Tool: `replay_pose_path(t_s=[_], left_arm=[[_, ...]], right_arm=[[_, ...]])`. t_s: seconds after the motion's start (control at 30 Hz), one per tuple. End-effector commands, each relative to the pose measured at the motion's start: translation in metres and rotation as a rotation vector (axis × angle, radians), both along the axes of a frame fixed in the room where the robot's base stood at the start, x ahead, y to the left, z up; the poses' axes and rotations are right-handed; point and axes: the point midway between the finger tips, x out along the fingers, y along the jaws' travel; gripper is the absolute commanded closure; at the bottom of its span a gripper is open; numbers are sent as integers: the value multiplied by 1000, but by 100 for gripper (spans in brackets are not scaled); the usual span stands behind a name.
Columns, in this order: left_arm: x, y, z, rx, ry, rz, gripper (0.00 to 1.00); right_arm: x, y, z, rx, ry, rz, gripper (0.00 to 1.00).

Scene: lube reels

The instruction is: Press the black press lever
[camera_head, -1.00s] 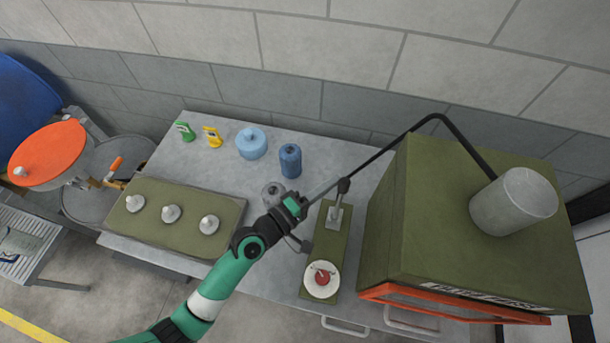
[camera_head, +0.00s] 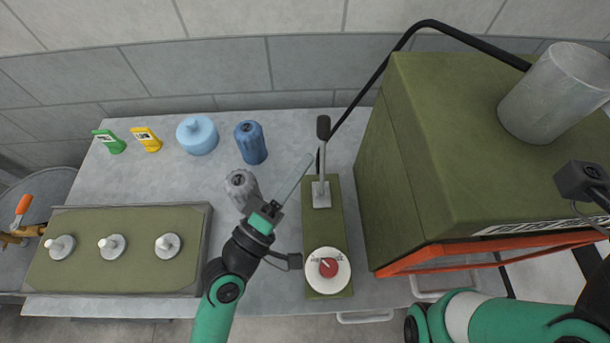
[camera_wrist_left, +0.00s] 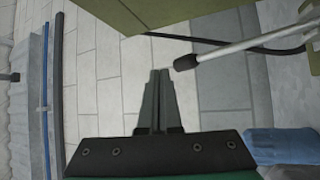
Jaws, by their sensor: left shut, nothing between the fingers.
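The black press lever (camera_head: 323,127) stands upright on a silver rod from a bracket on a narrow green base plate (camera_head: 337,215). A white disc with a red centre (camera_head: 328,268) sits at the near end of that plate. My left gripper (camera_head: 309,159) is shut and empty. In the head view its thin fingers reach up and right, just left of the rod and below the black knob. In the left wrist view the shut fingertips (camera_wrist_left: 159,72) are close to the black knob (camera_wrist_left: 185,62); I cannot tell whether they touch. My right arm (camera_head: 500,318) shows at lower right, its fingers out of sight.
A large green cabinet (camera_head: 460,150) with a metal cylinder (camera_head: 553,95) stands right of the lever, close by. A grey bottle (camera_head: 240,186), a blue bottle (camera_head: 251,142) and a light-blue jar (camera_head: 197,135) stand to the left. A green tray (camera_head: 120,245) holds white-topped pieces.

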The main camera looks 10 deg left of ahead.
Motion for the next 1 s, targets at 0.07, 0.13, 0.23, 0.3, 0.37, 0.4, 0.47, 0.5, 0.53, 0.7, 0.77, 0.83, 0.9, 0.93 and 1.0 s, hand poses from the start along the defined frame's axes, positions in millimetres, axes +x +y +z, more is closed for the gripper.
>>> replay_pose_path(t_s=[0.07,0.13,0.23,0.3,0.37,0.4,0.47,0.5,0.53,0.7,0.77,0.83,0.9,0.93,1.0], left_arm=[[1,11,-2,0,0,5,100],[-17,19,-6,1,3,5,100],[-38,30,-12,0,2,6,100],[-52,37,-16,0,3,7,100],[-61,42,-17,0,2,7,100],[-67,45,-19,1,1,7,100],[-73,48,-20,0,1,5,100],[-76,50,-20,0,0,7,100],[-78,51,-20,0,0,7,100],[-82,52,-19,1,-1,3,100],[-82,52,-19,1,-1,3,100],[-82,52,-19,1,-1,3,100],[-82,52,-19,0,-1,4,100],[-82,52,-19,0,-1,4,100],[-82,52,-19,0,-1,4,100]], right_arm=[[0,0,-6,0,1,0,50],[0,0,-6,0,1,0,50],[0,0,-10,0,1,0,50],[0,0,-14,0,0,0,50],[0,0,-15,0,0,0,50],[0,0,-17,0,0,0,50],[0,0,-18,0,1,0,50],[0,0,-19,0,1,0,50],[0,0,-19,0,1,0,50],[0,0,-19,0,0,0,50],[0,0,-19,0,0,0,50],[0,0,-19,0,1,0,50],[0,0,-19,0,1,0,50],[0,0,-19,0,1,0,50],[0,0,-19,0,1,0,50]])
